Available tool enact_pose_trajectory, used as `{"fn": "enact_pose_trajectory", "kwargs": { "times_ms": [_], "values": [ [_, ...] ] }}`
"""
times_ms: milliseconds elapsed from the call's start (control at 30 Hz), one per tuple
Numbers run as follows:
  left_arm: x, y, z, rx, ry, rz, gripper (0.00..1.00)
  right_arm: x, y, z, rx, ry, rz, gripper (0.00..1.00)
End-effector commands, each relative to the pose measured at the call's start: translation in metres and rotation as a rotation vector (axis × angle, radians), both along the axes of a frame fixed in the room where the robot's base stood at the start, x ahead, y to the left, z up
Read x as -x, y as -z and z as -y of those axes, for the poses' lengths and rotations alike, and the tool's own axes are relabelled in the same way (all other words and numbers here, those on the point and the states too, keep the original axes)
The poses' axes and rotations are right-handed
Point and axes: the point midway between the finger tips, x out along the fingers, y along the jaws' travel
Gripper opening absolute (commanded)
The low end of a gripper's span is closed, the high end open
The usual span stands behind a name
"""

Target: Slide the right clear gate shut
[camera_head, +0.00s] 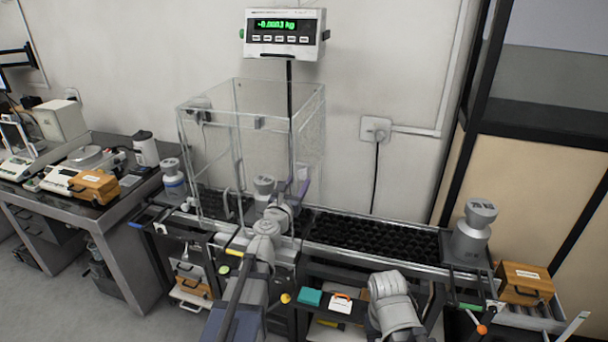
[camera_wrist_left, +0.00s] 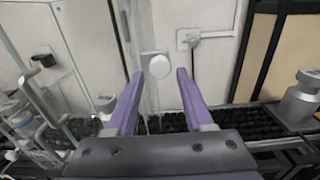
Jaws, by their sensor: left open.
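A clear box-shaped enclosure (camera_head: 207,140) stands over the conveyor at the middle. Its right clear gate (camera_head: 311,125) shows as a see-through panel on the right side; I cannot tell how far it is open. In the left wrist view, a clear panel (camera_wrist_left: 146,45) runs upward near the left finger. A pale round knob (camera_wrist_left: 159,66) appears between the fingertips, apart from both. My left gripper (camera_head: 303,187), with purple fingers, is open beside the enclosure's right side and holds nothing. My right arm shows low in the head view, but its gripper is out of view.
A black roller conveyor (camera_head: 375,238) runs right from the enclosure. A grey weight (camera_head: 473,232) stands at its right end, near a wooden box (camera_head: 525,284). Another weight (camera_head: 264,187) shows behind my left arm. A scale display (camera_head: 284,32) stands above on a black pole.

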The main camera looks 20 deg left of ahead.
Motion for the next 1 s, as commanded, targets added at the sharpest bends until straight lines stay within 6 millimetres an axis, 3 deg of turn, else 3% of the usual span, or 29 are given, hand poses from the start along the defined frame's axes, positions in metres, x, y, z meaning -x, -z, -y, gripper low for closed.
{"fn": "enact_pose_trajectory", "kwargs": {
  "times_ms": [300,667,1000],
  "values": [
    [-0.051,0.0,0.002,-0.002,0.002,0.0,0.52,0.0,0.0,0.0,0.0,0.0,0.0,0.47],
    [-0.058,0.0,0.003,-0.002,0.002,0.0,0.52,0.0,0.0,0.0,0.0,0.0,0.0,0.47],
    [-0.058,0.0,0.003,-0.002,0.002,0.0,0.14,0.0,0.0,0.0,0.0,0.0,0.0,0.47]
  ]
}}
